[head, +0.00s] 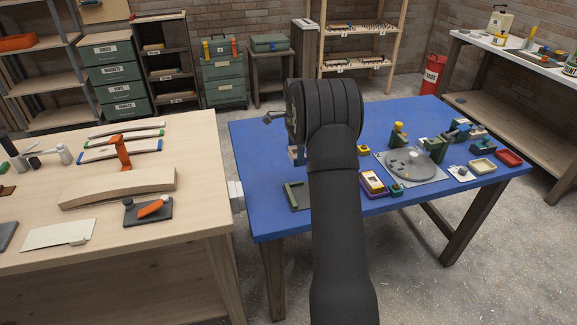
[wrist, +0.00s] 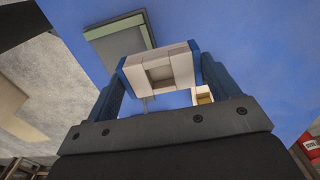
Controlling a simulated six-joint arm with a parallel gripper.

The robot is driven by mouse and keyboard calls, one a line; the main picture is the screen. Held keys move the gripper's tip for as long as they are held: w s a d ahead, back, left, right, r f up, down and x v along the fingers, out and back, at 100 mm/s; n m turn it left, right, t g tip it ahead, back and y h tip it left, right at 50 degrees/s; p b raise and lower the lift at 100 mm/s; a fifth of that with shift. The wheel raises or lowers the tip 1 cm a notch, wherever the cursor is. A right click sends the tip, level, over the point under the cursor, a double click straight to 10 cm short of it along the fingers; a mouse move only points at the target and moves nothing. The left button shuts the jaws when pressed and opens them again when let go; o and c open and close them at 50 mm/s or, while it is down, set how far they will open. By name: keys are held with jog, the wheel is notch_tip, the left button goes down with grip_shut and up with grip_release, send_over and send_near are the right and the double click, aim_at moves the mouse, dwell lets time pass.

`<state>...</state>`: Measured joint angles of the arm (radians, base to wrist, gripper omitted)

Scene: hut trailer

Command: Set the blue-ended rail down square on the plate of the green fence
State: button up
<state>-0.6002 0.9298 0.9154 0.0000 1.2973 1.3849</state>
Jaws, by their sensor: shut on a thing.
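My gripper (wrist: 163,68) is shut on a pale, hollow-faced piece, the blue-ended rail (wrist: 178,66), with blue at both sides between the fingers. In the head view my arm hides most of the gripper, and only a small white and blue bit of the rail (head: 297,153) shows beside it. The green fence (head: 292,195) lies on the blue table left of my arm, an L of green around a darker plate. In the wrist view the grey plate with its green edge (wrist: 118,42) shows beyond the rail, up and to the left. The rail looks apart from the plate.
The blue table (head: 262,215) also carries a round grey disc fixture (head: 410,163), a purple-edged box (head: 373,183) and small trays (head: 482,166) on the right. A wooden table (head: 190,220) with curved rails and tools stands left. Blue surface around the fence is clear.

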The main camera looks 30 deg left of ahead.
jog(key=s+d, duration=0.3)
jog(key=d, duration=0.5)
jog(key=s+d, duration=0.3)
jog(key=d, duration=0.6)
jog(key=a+f, duration=0.2)
jog(key=a, duration=0.1)
jog(key=a+f, duration=0.2)
jog(key=a, duration=0.2)
jog(key=a+f, duration=0.2)
jog(key=a, duration=0.2)
jog(key=shift+s+a, duration=0.1)
jog(key=shift+a, duration=0.1)
jog(key=shift+f, duration=2)
jog(key=shift+f, duration=0.1)
jog(key=o, duration=0.9)
